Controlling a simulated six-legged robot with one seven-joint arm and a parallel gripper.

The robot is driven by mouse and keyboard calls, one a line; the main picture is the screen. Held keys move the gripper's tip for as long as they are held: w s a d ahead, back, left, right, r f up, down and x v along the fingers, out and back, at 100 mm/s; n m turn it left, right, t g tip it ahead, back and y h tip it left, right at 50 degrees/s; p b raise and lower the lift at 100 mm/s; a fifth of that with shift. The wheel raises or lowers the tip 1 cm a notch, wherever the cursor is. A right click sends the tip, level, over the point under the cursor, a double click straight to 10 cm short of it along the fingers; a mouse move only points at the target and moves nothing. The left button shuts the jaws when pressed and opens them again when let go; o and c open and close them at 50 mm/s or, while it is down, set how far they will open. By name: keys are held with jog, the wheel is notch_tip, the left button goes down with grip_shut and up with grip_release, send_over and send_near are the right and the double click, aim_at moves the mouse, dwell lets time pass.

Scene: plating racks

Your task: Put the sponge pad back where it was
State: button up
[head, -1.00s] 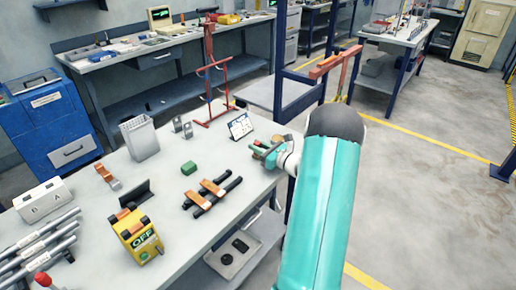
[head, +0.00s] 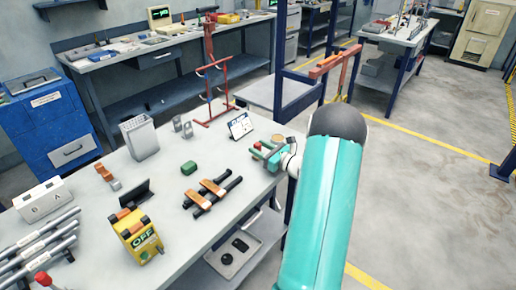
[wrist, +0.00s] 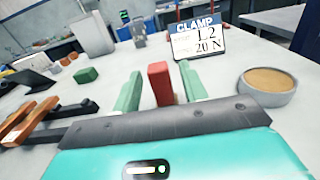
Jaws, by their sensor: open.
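My gripper (head: 266,152) is at the bench's right edge, and its green fingers (wrist: 157,88) stand apart in the wrist view. A red upright block (wrist: 160,84) shows between the fingers, with a gap on each side; I cannot tell whether it is part of the gripper. A small green block (head: 189,168), perhaps the sponge pad, lies on the bench left of my gripper; it also shows in the wrist view (wrist: 86,75). A round grey dish (wrist: 267,98) with a flat tan top stands right of the fingers; I cannot tell whether that top is a pad.
A clamp sign (wrist: 198,38) stands beyond the fingers. Dark bars with orange grips (head: 212,193), a yellow OFF box (head: 137,236) and a grey bin (head: 140,137) stand on the bench (head: 203,238). A red rack (head: 213,85) rises at the far edge.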

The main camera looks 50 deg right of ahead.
jog(key=s, duration=1.1)
jog(key=w+a+r+n+y, duration=0.1)
jog(key=w+a+r+n+g+y, duration=0.1)
jog(key=a, duration=0.1)
jog(key=w+a+n, duration=0.1)
jog(key=shift+w+a+r+y, duration=0.1)
jog(key=shift+a+r+y, duration=0.2)
jog(key=shift+r+y, duration=0.1)
jog(key=w+a+r+n+g+y, duration=0.15)
jog(key=a+r+n+g, duration=0.45)
jog(key=a, duration=0.6)
jog(key=a+r+n+g+y, duration=0.1)
jog(key=a+n+g+y, duration=0.25)
jog(key=a+n, duration=0.7)
jog(key=s+a+r+n+g+h, duration=0.1)
jog(key=s+a+r+n+h, duration=0.2)
jog(key=s+a+n, duration=0.4)
jog(key=s+a+r+n+g+h, duration=0.1)
jog(key=s+a+r+n+h, duration=0.3)
jog(key=s+a+n+h, duration=0.2)
jog(key=s+a+n, duration=0.2)
jog(key=a, duration=0.1)
jog(key=shift+r, duration=0.3)
jog(key=shift+n, duration=0.25)
